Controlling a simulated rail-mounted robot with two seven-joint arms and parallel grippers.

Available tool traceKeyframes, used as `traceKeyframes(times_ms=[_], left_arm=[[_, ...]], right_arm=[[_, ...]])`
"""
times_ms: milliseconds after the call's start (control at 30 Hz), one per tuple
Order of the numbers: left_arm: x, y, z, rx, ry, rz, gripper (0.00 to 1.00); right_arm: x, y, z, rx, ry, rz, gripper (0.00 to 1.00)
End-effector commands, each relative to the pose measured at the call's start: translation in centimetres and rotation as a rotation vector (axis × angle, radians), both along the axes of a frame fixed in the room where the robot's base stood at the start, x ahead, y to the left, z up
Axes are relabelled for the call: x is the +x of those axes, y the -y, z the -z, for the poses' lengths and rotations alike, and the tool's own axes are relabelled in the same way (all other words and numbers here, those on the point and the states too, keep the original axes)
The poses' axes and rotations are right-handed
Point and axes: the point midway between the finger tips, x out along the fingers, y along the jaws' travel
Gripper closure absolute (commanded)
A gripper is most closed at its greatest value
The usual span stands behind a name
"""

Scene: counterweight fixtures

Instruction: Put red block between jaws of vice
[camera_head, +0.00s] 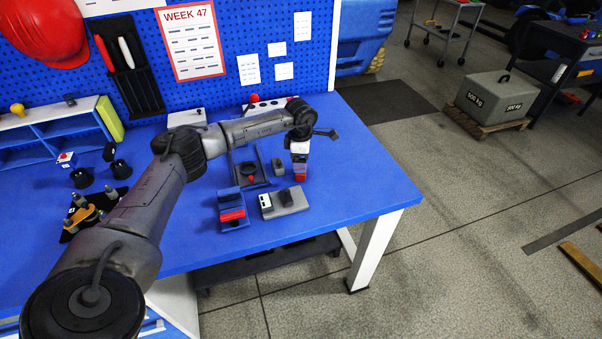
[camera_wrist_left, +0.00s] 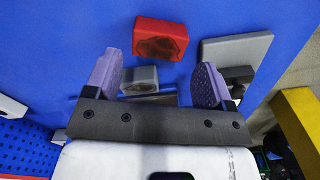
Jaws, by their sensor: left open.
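A red block (camera_wrist_left: 160,39) lies on the blue tabletop in the left wrist view, just beyond my fingertips. In the head view the red block (camera_head: 301,178) shows right under my left gripper (camera_head: 299,164). My left gripper also shows in the wrist view (camera_wrist_left: 157,85), with its two purple fingers wide apart and nothing held. A blue fixture with a red bar across it (camera_head: 231,212) stands near the table's front edge; it looks like the vice, but I cannot be sure. My right gripper is not in view.
A grey fixture (camera_head: 285,203) with a dark knob stands between the blue fixture and the red block. A small grey block (camera_wrist_left: 139,78) lies near my left finger. A dark frame (camera_head: 249,169) stands behind. The table's right end (camera_head: 370,185) is clear.

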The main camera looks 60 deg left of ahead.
Motion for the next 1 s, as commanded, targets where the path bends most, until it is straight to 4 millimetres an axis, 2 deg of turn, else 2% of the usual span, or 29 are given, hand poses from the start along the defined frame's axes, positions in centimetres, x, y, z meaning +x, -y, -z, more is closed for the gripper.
traceKeyframes(times_ms=[400, 667, 1000], left_arm=[[0.1, 0.0, 4.8, 0.000, -0.004, 0.000, 0.23], [0.2, 0.0, 5.0, 0.000, 0.000, 0.000, 0.23], [0.1, 0.0, 5.0, 0.001, -0.001, 0.000, 0.54]], right_arm=[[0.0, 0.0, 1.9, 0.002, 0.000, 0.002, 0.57], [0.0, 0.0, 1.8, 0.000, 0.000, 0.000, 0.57], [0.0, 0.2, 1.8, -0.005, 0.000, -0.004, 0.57]])
